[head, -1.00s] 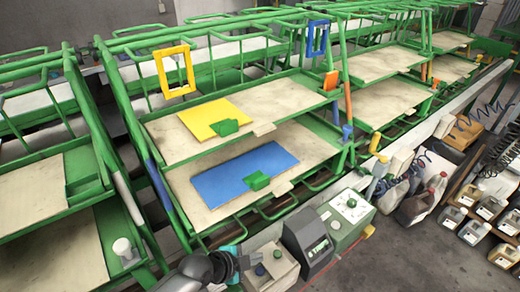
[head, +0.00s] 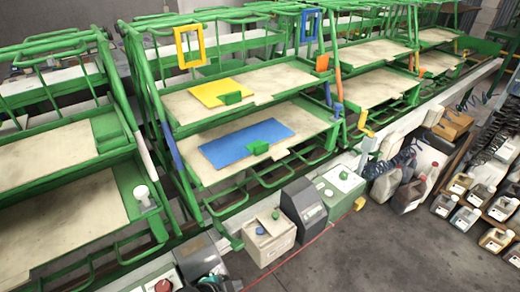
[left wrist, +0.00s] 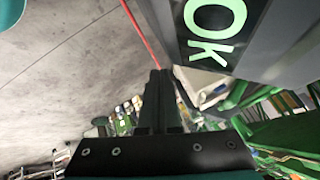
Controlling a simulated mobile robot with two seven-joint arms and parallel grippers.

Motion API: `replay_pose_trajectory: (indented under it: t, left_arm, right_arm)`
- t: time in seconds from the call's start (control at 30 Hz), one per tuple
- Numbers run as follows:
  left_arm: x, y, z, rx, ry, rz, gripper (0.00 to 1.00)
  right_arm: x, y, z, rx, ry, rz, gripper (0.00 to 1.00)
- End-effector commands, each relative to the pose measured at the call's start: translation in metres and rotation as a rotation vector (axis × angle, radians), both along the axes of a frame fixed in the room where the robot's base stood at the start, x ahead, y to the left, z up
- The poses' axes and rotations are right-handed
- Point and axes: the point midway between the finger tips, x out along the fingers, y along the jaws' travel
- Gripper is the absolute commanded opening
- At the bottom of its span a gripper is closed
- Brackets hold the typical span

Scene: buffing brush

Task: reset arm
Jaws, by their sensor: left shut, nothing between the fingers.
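My left gripper (left wrist: 158,78) shows in the left wrist view with its two dark fingers together and nothing between them. A dark display panel with green "OK" letters (left wrist: 215,30) is close beyond the fingers, at the upper right. The fingertips cannot be made out there. My right gripper is in neither view.
Green racks hold a yellow board (head: 215,92) and a blue board (head: 240,146) on pale shelves. A grey display unit (head: 303,206) and a green-topped box (head: 340,184) stand in front. Jugs (head: 412,188) stand at right. The grey floor (head: 370,255) is clear at lower right.

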Motion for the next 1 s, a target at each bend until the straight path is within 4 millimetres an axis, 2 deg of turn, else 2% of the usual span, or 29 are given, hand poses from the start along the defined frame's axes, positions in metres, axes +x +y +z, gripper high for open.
replay_pose_trajectory:
  t: [0.03,0.1,0.17,0.27,0.37,0.4,0.5,0.6,0.73,0.83,1.0]
  left_arm:
    - [-0.012,0.009,-0.024,0.001,0.039,0.053,0.00]
    - [-0.028,0.023,-0.052,0.001,0.090,0.138,0.00]
    - [-0.045,0.037,-0.078,0.003,0.138,0.219,0.00]
    - [-0.085,0.061,-0.126,0.007,0.228,0.371,0.00]
    - [-0.137,0.084,-0.173,0.015,0.325,0.531,0.00]
    - [-0.161,0.092,-0.191,0.019,0.366,0.594,0.00]
    - [-0.221,0.107,-0.227,0.029,0.457,0.739,0.00]
    - [-0.273,0.115,-0.251,0.040,0.531,0.855,0.00]
    - [-0.320,0.120,-0.266,0.049,0.593,0.953,0.00]
    - [-0.337,0.121,-0.270,0.052,0.617,0.988,0.00]
    - [-0.342,0.122,-0.270,0.052,0.622,1.001,0.00]
  right_arm:
    - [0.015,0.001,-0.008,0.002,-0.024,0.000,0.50]
    - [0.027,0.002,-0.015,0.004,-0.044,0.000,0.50]
    - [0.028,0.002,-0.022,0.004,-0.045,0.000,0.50]
    - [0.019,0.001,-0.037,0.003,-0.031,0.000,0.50]
    - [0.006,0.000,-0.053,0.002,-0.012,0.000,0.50]
    - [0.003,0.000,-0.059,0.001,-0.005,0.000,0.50]
    - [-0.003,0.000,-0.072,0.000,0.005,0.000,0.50]
    - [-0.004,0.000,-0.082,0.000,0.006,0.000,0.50]
    - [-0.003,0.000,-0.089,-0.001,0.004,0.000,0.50]
    - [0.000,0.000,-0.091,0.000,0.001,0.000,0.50]
    - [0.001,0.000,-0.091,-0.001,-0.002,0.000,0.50]
